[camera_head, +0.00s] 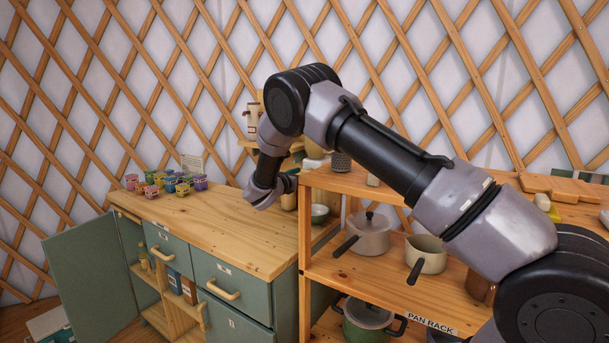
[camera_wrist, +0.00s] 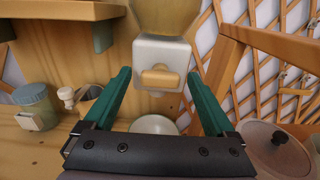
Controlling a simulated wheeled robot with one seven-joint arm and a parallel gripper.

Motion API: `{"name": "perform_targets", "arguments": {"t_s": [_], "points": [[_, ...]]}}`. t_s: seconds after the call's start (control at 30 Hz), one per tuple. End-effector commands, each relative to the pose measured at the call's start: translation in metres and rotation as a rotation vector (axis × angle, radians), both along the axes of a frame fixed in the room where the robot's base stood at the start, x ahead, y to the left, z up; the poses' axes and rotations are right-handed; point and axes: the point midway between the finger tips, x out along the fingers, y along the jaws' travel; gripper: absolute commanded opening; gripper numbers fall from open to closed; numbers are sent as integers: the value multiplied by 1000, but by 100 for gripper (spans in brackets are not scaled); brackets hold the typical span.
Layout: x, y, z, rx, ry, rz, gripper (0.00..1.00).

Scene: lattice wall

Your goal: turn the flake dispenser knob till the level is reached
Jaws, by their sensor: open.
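In the wrist view the flake dispenser (camera_wrist: 152,50) has a pale body under a hopper (camera_wrist: 165,14) holding tan contents. Its light-brown knob (camera_wrist: 160,76) faces me and lies crosswise. My gripper (camera_wrist: 159,73) is open, with one green finger on each side of the knob in the picture. I see a gap on both sides and cannot tell how far ahead the knob is. A pale bowl (camera_wrist: 155,125) stands below the dispenser, partly hidden by my gripper. It seems to show in the head view (camera_head: 319,213) too. There my arm hides the fingers and the dispenser's front. No level mark is readable.
A wooden shelf (camera_wrist: 60,10) overhangs at upper left in the wrist view. A jar (camera_wrist: 36,106) stands at left, a lidded pot (camera_wrist: 278,152) at lower right.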

Motion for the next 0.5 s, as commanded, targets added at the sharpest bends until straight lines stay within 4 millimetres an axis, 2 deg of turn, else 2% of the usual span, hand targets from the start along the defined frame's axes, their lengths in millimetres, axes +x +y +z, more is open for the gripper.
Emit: {"name": "perform_targets", "arguments": {"t_s": [0.17,0.3,0.4,0.5], "points": [[0,0,0,0,0,0,90],[0,0,0,0,0,0,36],[0,0,0,0,0,0,4],[0,0,0,2,-1,0,4]]}}
